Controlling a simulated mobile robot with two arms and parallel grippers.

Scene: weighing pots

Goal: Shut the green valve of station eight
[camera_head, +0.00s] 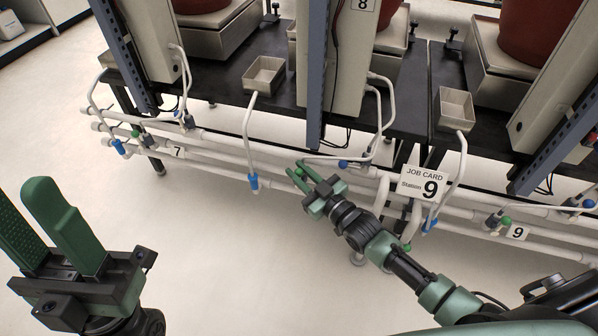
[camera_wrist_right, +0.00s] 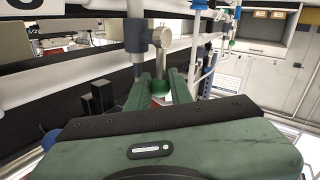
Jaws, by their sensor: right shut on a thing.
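The green valve's knob (camera_wrist_right: 160,86) sits between the two fingers of my right gripper in the wrist view, below a grey pipe fitting (camera_wrist_right: 160,37). My right gripper (camera_head: 302,176) is shut on this knob at the white pipes under the station marked 8 (camera_head: 365,4). The fingers hide much of the knob in the head view. A blue valve (camera_head: 343,164) is just right of the fingers. My left gripper (camera_head: 55,207) is open and empty over the floor at the lower left.
Pipes labelled 7 (camera_head: 177,152) and 9 (camera_head: 518,232) carry other blue and green valves. The floor in front is clear.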

